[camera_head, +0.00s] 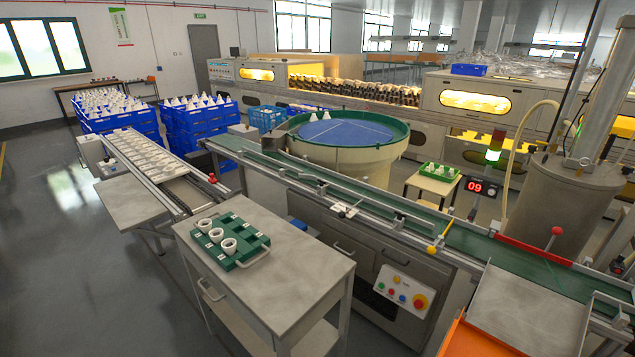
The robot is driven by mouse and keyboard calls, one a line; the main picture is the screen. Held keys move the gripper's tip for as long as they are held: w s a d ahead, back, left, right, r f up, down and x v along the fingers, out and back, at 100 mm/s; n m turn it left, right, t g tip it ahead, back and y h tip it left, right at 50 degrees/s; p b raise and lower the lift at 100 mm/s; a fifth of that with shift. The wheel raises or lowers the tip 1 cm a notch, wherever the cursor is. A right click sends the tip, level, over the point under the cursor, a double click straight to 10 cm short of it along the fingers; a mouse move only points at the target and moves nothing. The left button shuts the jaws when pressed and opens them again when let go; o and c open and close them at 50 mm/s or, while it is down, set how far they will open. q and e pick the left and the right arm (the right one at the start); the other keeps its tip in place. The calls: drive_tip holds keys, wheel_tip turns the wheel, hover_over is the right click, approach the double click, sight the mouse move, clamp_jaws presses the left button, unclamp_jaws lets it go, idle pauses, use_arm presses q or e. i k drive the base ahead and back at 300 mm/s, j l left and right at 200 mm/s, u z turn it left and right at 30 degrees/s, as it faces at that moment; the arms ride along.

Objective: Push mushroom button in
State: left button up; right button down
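A red mushroom button (419,301) with a yellow surround sits at the right end of a light control panel (402,291). The panel is on the front of the machine cabinet below the green conveyor. Smaller coloured buttons are to the left of the mushroom button on the same panel. From this distance I cannot tell whether the mushroom button is in or out. Neither of my grippers is in view, and nothing touches the button.
A grey cart (300,275) with a green tray (245,262) of white cups stands left of the panel. An orange chute (480,338) and a grey plate (530,315) are at the lower right. Green conveyor (385,205) runs above the panel. Floor at left is clear.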

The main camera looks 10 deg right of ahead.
sight(418, 303)
drive_tip(key=z, duration=1.1)
